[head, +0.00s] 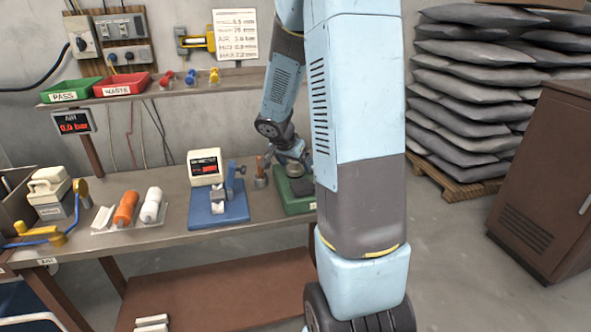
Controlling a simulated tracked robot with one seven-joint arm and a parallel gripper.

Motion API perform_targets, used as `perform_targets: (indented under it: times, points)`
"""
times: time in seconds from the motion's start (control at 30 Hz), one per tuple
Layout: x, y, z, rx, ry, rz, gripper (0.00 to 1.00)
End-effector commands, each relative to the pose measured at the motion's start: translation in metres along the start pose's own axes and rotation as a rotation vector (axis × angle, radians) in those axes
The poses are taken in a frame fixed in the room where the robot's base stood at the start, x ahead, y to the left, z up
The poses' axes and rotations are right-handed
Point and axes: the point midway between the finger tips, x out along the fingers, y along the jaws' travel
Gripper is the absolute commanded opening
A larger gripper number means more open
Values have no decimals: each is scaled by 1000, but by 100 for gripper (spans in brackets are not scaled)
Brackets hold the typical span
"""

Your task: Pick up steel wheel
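A dark grey round piece (295,170), which may be the steel wheel, sits on a green block-like stand (287,200) at the right part of the workbench. I cannot tell for sure that it is the wheel. My arm crosses the picture and reaches down to the bench behind its own large blue link. My gripper (297,157) is small and partly hidden just above the green stand, close to the round piece. Whether its fingers are open or shut, or touch anything, does not show.
A blue fixture (218,207) stands left of the green stand, with a white display box (205,167) behind it. Orange (125,208) and white (151,205) spools lie further left. A shelf (160,87) holds green (72,91) and red (122,85) trays. A brown cabinet (545,180) stands right.

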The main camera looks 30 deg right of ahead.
Motion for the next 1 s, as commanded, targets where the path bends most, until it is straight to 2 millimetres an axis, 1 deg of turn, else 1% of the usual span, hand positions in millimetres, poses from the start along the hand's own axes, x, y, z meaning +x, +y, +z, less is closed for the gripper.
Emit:
perform_targets:
  times: [0.03,0.07,0.5,0.6,0.87,1.0]
  points:
    - [0,0,0,0,0,0,85]
    - [0,0,0,0,0,0,82]
    - [0,0,0,0,0,0,40]
    - [0,0,0,0,0,0,32]
    - [-2,0,-1,0,1,-1,32]
    - [-12,-1,-7,2,3,-1,32]
